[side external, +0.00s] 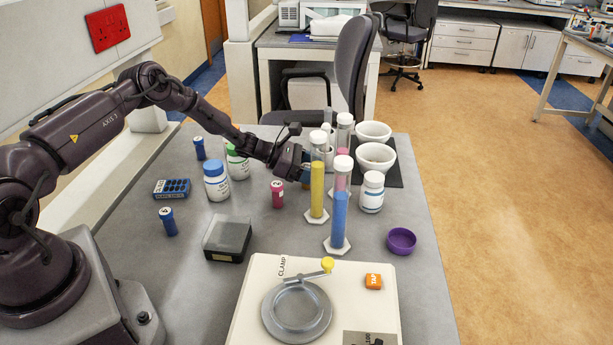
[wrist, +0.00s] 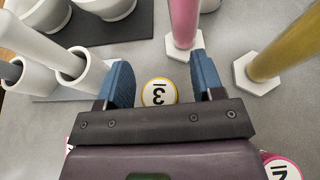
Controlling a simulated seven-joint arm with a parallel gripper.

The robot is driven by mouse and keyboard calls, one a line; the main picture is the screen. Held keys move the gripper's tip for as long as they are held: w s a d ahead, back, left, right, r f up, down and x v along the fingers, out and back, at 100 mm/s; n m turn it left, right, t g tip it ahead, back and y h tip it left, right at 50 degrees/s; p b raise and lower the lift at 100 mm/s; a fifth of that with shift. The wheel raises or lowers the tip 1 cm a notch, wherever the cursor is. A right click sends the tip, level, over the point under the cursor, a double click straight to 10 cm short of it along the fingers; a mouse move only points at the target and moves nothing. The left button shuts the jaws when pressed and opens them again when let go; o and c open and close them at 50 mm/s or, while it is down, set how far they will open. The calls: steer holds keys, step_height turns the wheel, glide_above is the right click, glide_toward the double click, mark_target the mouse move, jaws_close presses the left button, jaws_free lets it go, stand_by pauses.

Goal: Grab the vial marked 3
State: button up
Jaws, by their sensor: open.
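The vial marked 3 (wrist: 158,92) shows in the wrist view from above, its white top ringed in yellow. It stands between the two blue fingers of my gripper (wrist: 160,70), which are spread apart with a gap on each side of it. In the side view my gripper (side external: 306,174) is low behind the yellow cylinder, and I cannot make out the vial there. The lower part of the vial is hidden in the wrist view.
Tall yellow (side external: 317,190), blue (side external: 338,218) and pink (wrist: 184,22) cylinders on white hexagonal feet stand close by. A pink vial marked 2 (wrist: 282,168) is near my gripper. White mortars (side external: 375,158) sit on a dark mat behind. A white bottle (side external: 371,192) stands right.

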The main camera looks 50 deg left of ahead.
steer(key=c, duration=1)
steer(key=shift+r, duration=0.15)
